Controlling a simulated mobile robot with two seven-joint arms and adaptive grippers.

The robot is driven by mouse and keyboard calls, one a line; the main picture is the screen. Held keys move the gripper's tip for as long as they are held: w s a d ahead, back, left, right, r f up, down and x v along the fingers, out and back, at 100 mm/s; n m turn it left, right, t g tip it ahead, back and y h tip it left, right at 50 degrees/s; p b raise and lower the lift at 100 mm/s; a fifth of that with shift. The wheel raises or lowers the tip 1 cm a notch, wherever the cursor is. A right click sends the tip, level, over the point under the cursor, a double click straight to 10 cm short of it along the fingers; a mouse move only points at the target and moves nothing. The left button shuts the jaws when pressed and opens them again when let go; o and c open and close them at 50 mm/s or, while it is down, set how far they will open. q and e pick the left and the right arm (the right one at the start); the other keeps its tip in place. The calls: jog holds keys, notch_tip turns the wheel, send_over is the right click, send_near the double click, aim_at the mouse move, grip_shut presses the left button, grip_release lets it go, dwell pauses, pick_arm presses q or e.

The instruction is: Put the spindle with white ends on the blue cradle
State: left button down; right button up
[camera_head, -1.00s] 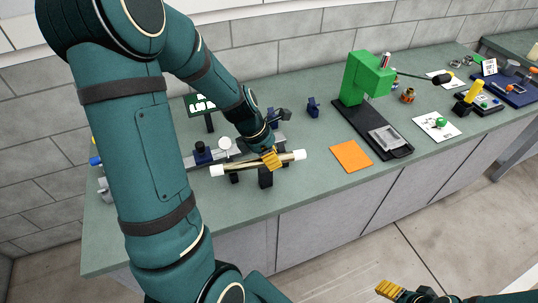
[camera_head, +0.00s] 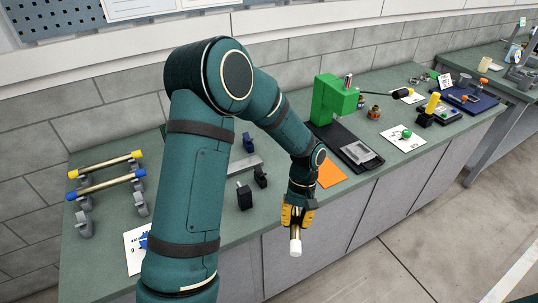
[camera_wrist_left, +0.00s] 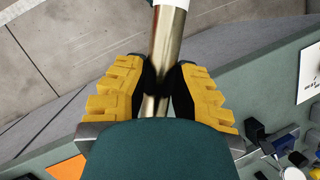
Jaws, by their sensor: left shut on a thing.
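My left gripper (camera_head: 297,214) is shut on the spindle with white ends (camera_head: 295,235) and holds it in front of the counter's front edge, over the floor. One white end points down; the other is hidden by the gripper. In the left wrist view, the metal rod (camera_wrist_left: 167,45) runs between the yellow fingers (camera_wrist_left: 155,95). A dark blue cradle post (camera_head: 248,143) stands on the counter behind my arm; its mate is not visible, perhaps hidden by the arm. My right gripper is not in view.
Two empty black posts (camera_head: 244,196) stand near the front edge. Spindles with yellow ends (camera_head: 105,164) and blue ends (camera_head: 105,186) lie at left over grey posts (camera_head: 84,224). A green machine (camera_head: 333,100) and an orange square (camera_head: 330,173) are to the right.

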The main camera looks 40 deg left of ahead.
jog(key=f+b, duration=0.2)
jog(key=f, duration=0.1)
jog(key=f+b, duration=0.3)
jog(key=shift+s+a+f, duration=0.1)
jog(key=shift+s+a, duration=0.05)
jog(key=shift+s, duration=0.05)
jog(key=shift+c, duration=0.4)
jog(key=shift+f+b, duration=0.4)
jog(key=shift+b, duration=0.1)
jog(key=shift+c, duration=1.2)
pick_arm(q)
jog(key=w+d+f+m+y, duration=0.1)
jog(key=d+f+m+y, duration=0.1)
jog(key=f+m, duration=0.4)
notch_tip(320, 180, down, 2)
jog(key=shift+d+f+m+y+b, duration=0.1)
jog(key=shift+d+m+y+b, duration=0.25)
jog(key=shift+d, duration=0.2)
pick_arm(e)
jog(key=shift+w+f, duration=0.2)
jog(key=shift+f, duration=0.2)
